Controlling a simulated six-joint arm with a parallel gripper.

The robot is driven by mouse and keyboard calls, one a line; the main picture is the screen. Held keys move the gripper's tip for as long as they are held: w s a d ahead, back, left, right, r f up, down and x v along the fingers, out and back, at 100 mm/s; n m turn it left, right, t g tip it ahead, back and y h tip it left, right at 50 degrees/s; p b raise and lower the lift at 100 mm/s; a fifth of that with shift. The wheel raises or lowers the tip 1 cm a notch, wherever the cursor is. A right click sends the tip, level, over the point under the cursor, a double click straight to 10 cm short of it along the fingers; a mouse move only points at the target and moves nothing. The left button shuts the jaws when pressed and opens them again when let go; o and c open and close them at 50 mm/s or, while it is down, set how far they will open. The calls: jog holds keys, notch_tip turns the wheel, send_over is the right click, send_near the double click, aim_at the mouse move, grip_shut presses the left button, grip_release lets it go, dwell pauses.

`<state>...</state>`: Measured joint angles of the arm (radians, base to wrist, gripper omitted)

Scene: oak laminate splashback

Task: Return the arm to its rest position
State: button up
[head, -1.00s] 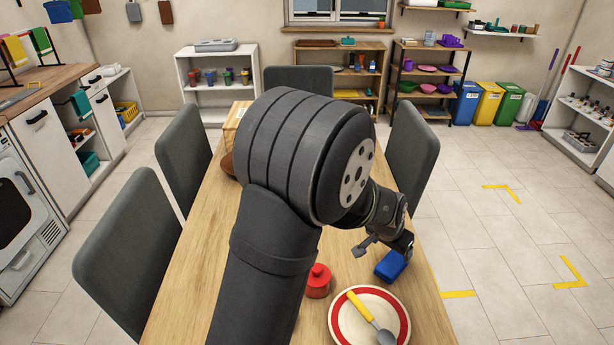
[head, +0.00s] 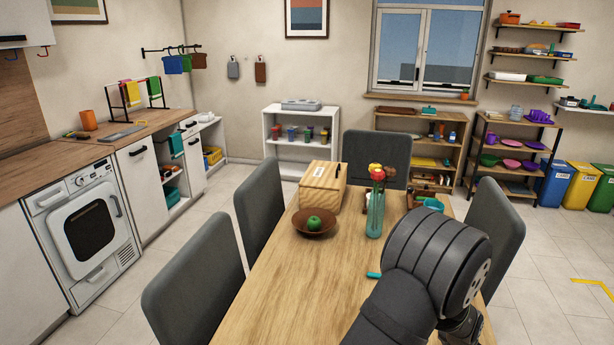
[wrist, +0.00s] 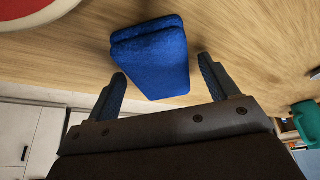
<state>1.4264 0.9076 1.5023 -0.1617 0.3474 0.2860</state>
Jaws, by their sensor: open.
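My arm (head: 430,275) shows at the lower right of the head view, over the wooden table (head: 285,300). In the wrist view my gripper (wrist: 162,71) is open, with its two dark fingers apart and nothing held. A blue block, perhaps a sponge (wrist: 150,55), lies on the table just ahead of and between the fingertips. I cannot tell how much height there is between them. In the head view the fingers and the blue block are out of sight.
On the table stand a brown bowl (head: 314,231) with a green fruit, a flower vase (head: 375,215) and a wooden box (head: 322,188). Grey chairs (head: 195,290) flank the table. Its near left part is clear.

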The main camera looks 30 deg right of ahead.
jog(key=shift+r, duration=0.3)
jog(key=v, duration=1.2)
jog(key=x, duration=1.2)
jog(key=shift+f, duration=0.2)
notch_tip(320, 180, up, 5)
jog(key=shift+f, duration=0.2)
jog(key=s+a+r, duration=0.4)
jog(key=s+r, duration=0.3)
jog(key=s, duration=0.4)
jog(key=w+a+r+n+t, duration=0.1)
jog(key=w+a+r, duration=0.15)
jog(key=w, duration=0.55)
jog(key=w+a+r+n, duration=0.1)
jog(key=w+r+n, duration=0.1)
jog(key=w+r, duration=0.35)
jog(key=w+a+r+n+t, duration=0.1)
jog(key=w, duration=0.9)
jog(key=w+a+r+n, duration=0.2)
jog(key=w+a+r, duration=0.3)
jog(key=w+a, duration=0.2)
jog(key=w+a+r+n+t+y, duration=0.1)
jog(key=w+a+r+n, duration=0.2)
jog(key=w, duration=0.7)
jog(key=shift+w+a+r, duration=0.25)
jog(key=shift+a+r, duration=0.7)
jog(key=shift+a, duration=1.3)
